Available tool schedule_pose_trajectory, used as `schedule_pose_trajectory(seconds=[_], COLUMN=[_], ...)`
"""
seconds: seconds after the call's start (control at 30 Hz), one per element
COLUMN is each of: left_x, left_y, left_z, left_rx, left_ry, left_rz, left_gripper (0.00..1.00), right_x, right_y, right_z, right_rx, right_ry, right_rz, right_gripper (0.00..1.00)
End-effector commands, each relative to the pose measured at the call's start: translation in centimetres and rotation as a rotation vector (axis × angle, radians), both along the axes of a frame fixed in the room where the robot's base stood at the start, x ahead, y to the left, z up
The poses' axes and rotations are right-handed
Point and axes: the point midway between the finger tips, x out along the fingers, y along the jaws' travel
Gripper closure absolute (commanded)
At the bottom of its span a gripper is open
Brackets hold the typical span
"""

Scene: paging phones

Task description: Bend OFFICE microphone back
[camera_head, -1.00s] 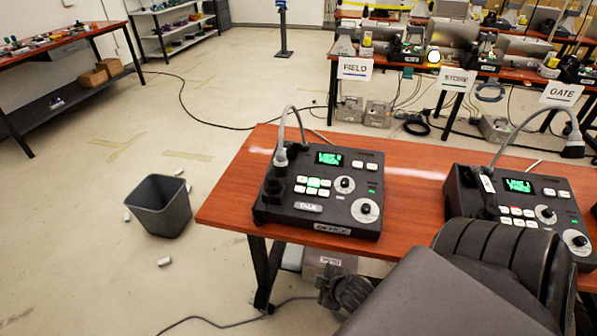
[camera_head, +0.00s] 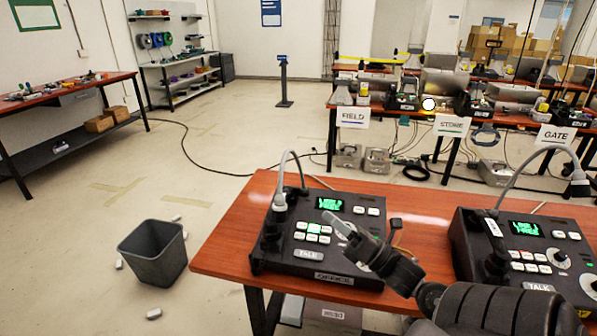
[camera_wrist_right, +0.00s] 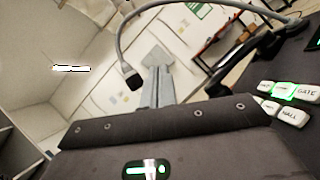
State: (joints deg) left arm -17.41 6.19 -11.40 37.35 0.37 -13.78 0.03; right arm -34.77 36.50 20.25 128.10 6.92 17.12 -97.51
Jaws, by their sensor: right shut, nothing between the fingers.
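The OFFICE phone (camera_head: 310,254), a black console with a green screen and white keys, sits on the left part of the red-brown table. Its microphone (camera_head: 280,200) hangs from a grey gooseneck (camera_head: 288,160) that arches up and over, head down at the console's left side. My right gripper (camera_head: 335,223) is shut and empty above the console, right of the microphone. In the wrist view, the microphone head (camera_wrist_right: 131,79) is just left of my right gripper's fingertips (camera_wrist_right: 155,60), with the gooseneck arching above; contact cannot be told. My left gripper is out of view.
A second phone (camera_head: 528,250) with its own gooseneck stands to the right on the same table (camera_head: 225,250). A grey bin (camera_head: 153,255) is on the floor left of it. Tables with FIELD, STORE and GATE signs stand behind.

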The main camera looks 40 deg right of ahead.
Motion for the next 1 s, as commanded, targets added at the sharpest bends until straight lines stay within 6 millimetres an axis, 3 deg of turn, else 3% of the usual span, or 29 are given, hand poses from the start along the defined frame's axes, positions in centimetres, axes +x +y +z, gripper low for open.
schedule_pose_trajectory(seconds=[0.13, 0.57, 0.77, 1.0], left_x=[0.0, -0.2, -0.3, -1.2], left_y=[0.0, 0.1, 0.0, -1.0], left_z=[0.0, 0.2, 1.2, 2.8], left_rx=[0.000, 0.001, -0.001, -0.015], left_ry=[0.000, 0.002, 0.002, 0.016], left_rz=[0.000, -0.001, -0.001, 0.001], left_gripper=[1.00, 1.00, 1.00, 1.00], right_x=[-0.5, -0.3, 1.9, 6.1], right_y=[0.1, 0.2, 1.0, 2.5], right_z=[1.6, 2.1, 3.6, 6.1], right_rx=[-0.106, -0.116, -0.116, -0.115], right_ry=[-0.095, -0.109, -0.111, -0.111], right_rz=[0.011, 0.011, 0.012, 0.011], right_gripper=[1.00, 1.00, 1.00, 1.00])
